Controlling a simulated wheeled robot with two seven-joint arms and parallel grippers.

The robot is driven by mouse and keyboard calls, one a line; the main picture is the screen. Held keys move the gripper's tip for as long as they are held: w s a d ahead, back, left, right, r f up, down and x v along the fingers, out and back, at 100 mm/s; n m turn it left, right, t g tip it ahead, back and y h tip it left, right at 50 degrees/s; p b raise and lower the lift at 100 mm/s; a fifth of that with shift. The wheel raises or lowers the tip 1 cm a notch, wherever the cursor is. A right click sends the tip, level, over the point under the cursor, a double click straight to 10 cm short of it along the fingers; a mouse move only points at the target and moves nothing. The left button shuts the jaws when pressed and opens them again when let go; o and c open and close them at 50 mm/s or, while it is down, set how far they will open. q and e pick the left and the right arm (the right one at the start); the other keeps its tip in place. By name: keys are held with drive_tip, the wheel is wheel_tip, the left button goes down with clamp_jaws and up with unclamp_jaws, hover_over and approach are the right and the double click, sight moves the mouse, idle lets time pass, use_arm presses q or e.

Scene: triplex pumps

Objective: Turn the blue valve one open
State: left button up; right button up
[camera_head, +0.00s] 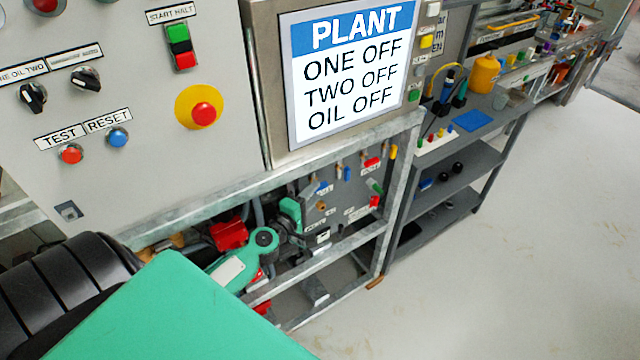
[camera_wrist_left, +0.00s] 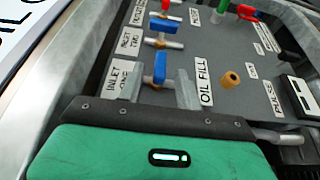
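The blue valve one (camera_head: 323,188) sits on the dark grey panel low in the frame, beside a label reading INLET ONE in the left wrist view. There its blue handle (camera_wrist_left: 160,67) stands upright in the picture, across its metal pipe. My left gripper (camera_head: 308,203) is close to it in the head view. In the left wrist view my left gripper's (camera_wrist_left: 159,90) two grey fingers are apart, one on each side of the valve, with gaps showing. Whether a finger touches the handle cannot be told. My right gripper is in neither view.
A second blue valve (camera_wrist_left: 165,24), labelled INLET TWO, is just beyond. An orange OIL FILL tube (camera_wrist_left: 231,79) stands right of the fingers. A metal frame rail (camera_head: 340,250) crosses below the panel. The display (camera_head: 350,70) reads ONE OFF, TWO OFF, OIL OFF.

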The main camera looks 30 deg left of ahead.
use_arm(q)
drive_tip(key=shift+w, duration=1.9)
clamp_jaws()
